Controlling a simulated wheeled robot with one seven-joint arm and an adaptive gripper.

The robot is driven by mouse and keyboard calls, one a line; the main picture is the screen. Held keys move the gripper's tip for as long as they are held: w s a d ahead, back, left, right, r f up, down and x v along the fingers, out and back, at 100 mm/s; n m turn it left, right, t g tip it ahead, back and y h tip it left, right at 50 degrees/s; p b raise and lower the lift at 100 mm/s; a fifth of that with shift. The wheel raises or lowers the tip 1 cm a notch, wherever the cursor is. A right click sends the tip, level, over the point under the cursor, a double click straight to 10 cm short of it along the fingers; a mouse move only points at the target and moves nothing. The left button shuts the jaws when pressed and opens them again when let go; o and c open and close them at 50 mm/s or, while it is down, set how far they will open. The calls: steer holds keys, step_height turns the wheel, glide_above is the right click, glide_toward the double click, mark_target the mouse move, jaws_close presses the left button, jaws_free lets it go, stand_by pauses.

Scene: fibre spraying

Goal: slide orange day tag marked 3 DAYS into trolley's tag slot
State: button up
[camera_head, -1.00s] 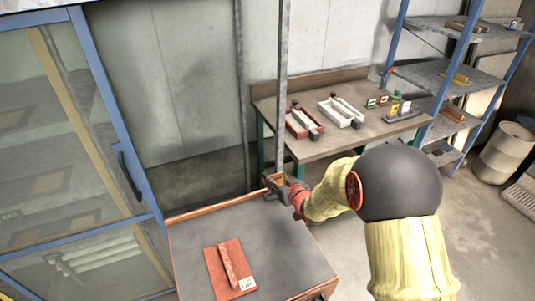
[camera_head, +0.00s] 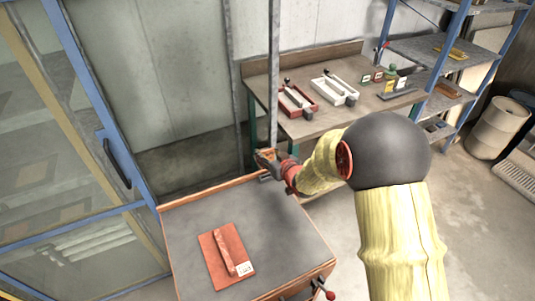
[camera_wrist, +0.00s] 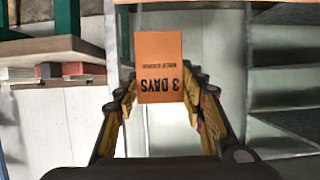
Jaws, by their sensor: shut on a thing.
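The orange tag (camera_wrist: 160,62) shows upside down in the wrist view, with 3 DAYS in black. My gripper (camera_wrist: 162,92) is shut on it, with a finger at each side. In the head view my gripper (camera_head: 268,160) is at the far right corner of the trolley, with a bit of orange at its fingertips. The trolley (camera_head: 185,220) has a dark grey top with an orange-brown rim. I cannot make out its tag slot. Whether the tag touches the trolley cannot be told.
A red board (camera_head: 212,262) with a bar and a white label lies on the trolley top. Behind stands a workbench (camera_head: 330,122) with a red tray (camera_head: 290,112) and a white tray (camera_head: 328,98). A metal post (camera_head: 273,75) rises behind my gripper. A blue-framed glass cabinet (camera_head: 115,165) stands left.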

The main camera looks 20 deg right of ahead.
steer(key=shift+f+b, duration=1.6)
steer(key=shift+f, duration=0.7)
steer(key=shift+f+b, duration=1.55)
steer(key=shift+f, duration=0.15)
steer(key=o, duration=1.2)
steer(key=shift+s, duration=0.1)
steer(key=v, duration=1.2)
